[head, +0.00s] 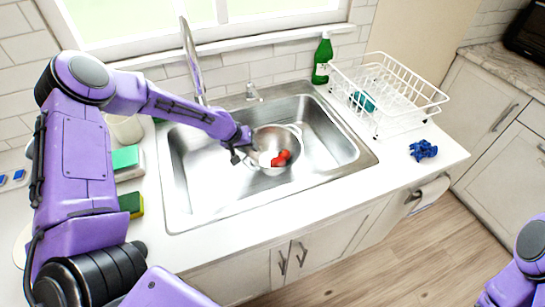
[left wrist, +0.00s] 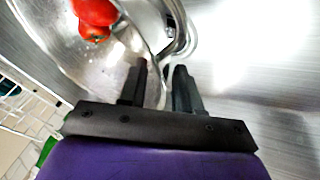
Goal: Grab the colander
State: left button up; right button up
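My left gripper (head: 238,155) is at the colander's left rim, pointing down. My right gripper is out of view; only part of my right arm shows.
The sink (head: 195,190) has free room left of the colander. A faucet (head: 192,62) rises behind it. A green bottle (head: 322,60) and white dish rack (head: 390,95) stand right. Sponges (head: 131,204) lie left. A blue crumpled thing (head: 423,150) lies on the right counter.

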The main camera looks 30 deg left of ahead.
pick_arm(q)
jog(key=shift+s+r, duration=0.1)
jog(key=shift+c, duration=0.6)
grip_shut()
dwell(0.6)
